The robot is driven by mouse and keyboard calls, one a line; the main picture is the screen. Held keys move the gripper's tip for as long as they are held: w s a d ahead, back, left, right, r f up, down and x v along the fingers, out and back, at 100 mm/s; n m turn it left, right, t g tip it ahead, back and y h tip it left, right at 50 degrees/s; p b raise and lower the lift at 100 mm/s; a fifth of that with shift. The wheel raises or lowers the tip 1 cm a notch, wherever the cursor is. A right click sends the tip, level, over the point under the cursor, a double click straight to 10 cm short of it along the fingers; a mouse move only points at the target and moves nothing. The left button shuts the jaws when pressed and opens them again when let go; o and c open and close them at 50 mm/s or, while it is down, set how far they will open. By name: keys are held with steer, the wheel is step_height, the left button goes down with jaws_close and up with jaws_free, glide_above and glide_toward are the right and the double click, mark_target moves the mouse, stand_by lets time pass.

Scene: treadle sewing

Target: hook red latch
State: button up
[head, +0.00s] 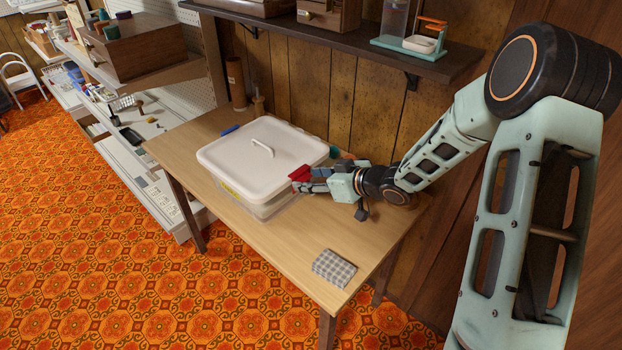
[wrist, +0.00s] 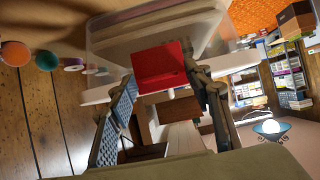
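The red latch (head: 300,174) is on the near right side of a large storage box with a white lid (head: 225,152) and a translucent body. In the wrist view, the red latch (wrist: 160,66) is a broad red flap just ahead of my fingertips, against the box's side. My gripper (head: 313,180) reaches in from the right, low beside the box. In the wrist view, my gripper (wrist: 164,85) has its two fingers spread, one at each edge of the latch. Contact between fingertips and latch is unclear. The latch's hooking edge is hard to make out.
The box stands on a wooden table (head: 290,252). A grey checked cloth (head: 334,268) lies at the table's front right. A shelf (head: 345,38) runs above along the panelled wall. Coloured round items, one orange (wrist: 15,54), show beside the box. The table's front is mostly clear.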

steer(key=shift+d+r, duration=0.1)
steer(key=shift+s+d+r, duration=0.15)
steer(key=shift+d, duration=0.05)
steer(key=v, duration=1.1)
steer(key=shift+s, duration=0.15)
steer(key=shift+d, duration=0.1)
